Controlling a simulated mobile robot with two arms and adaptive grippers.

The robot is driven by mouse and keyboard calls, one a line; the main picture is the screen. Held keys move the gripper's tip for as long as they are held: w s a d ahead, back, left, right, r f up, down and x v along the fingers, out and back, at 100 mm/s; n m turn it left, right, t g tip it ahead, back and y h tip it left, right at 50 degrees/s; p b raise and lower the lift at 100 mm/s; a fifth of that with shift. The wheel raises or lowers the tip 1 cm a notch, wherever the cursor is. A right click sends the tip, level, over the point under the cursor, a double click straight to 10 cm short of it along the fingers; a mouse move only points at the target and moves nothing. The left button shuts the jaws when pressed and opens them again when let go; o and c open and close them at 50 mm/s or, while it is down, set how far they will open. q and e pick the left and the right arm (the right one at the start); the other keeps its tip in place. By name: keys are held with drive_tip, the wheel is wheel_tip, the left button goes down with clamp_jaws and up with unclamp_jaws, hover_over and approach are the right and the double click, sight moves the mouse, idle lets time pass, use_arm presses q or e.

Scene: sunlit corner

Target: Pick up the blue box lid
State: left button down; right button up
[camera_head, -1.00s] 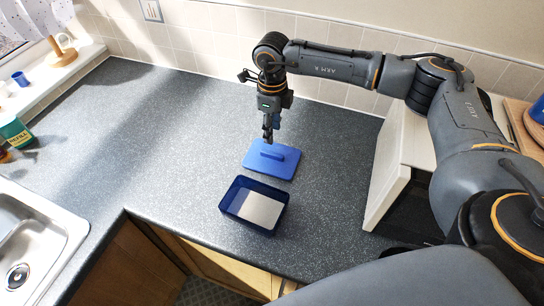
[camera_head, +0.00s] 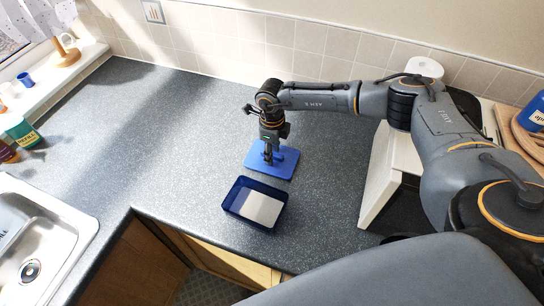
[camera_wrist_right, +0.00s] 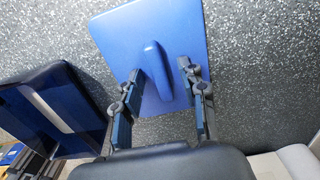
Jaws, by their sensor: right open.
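The blue box lid (camera_head: 285,166) lies flat on the grey counter, with a raised bar handle on top. In the right wrist view the lid (camera_wrist_right: 115,32) and its handle (camera_wrist_right: 156,68) show clearly. My right gripper (camera_head: 268,160) is above the lid. Its open fingers (camera_wrist_right: 160,110) are on either side of the handle's near end in the wrist view, and nothing is between them but the handle. I cannot tell whether they touch it. The open dark blue box (camera_head: 234,209) stands just in front of the lid with a pale thing inside. My left gripper is out of view.
A white appliance (camera_head: 378,185) stands to the right, near my right arm. The sink (camera_head: 50,235) is at the left, with bottles (camera_head: 20,130) behind it. The tiled wall closes the back. The left middle of the counter is clear.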

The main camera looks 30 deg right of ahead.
clamp_jaws()
drive_tip(key=shift+r, duration=0.1)
